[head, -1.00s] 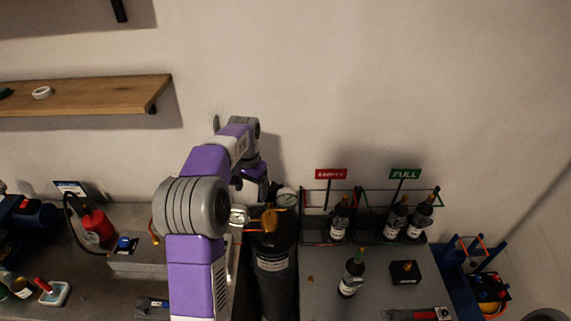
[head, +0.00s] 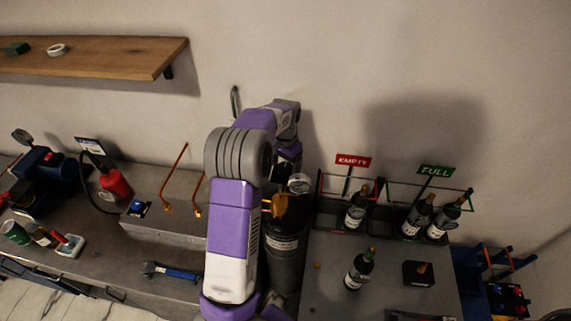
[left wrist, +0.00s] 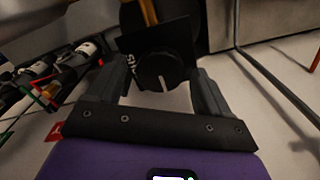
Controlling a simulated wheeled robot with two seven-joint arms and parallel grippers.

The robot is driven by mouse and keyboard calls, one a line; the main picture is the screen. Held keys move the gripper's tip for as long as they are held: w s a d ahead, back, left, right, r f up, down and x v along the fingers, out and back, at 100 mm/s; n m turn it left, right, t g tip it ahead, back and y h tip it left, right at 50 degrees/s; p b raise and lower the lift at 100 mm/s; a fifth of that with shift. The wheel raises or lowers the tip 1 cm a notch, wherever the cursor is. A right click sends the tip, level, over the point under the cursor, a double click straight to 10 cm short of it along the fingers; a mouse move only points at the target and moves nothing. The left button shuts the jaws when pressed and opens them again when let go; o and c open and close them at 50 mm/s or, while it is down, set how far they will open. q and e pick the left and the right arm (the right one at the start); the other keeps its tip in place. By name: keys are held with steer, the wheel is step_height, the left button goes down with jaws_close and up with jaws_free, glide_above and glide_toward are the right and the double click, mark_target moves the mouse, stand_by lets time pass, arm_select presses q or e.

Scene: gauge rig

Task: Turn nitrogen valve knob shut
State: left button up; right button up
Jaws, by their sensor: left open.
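A black round knob (left wrist: 155,72) with a white pointer line sits on a dark plate with partly readable white lettering in the left wrist view. The pointer points toward the bottom of that picture. My left gripper (left wrist: 161,78) is open, with one finger on each side of the knob; I cannot tell whether they touch it. In the head view my own arm hides the knob and the fingers. The dark gas cylinder (head: 284,250) stands upright beside my arm, with a brass-coloured valve part (head: 288,206) and a round gauge (head: 299,183) at its top. My right gripper is out of view.
Right of the cylinder, bottles stand in racks under the EMPTY sign (head: 353,160) and the FULL sign (head: 436,170). A single bottle (head: 360,270) and a black box (head: 418,273) stand in front. Copper tubes (head: 175,178) rise from a grey box at left.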

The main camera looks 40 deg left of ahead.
arm_select(q)
steer(key=c, duration=1)
steer(key=shift+c, duration=0.2)
steer(key=m, duration=0.4)
steer(key=shift+m, duration=0.4)
steer(key=m, duration=0.4)
steer(key=shift+m+p, duration=0.3)
steer(key=shift+p, duration=0.1)
steer(key=m, duration=0.4)
steer(key=shift+d+p, duration=0.1)
steer(key=shift+p, duration=0.3)
steer(key=shift+m+p, duration=0.45)
steer(key=shift+m, duration=1.85)
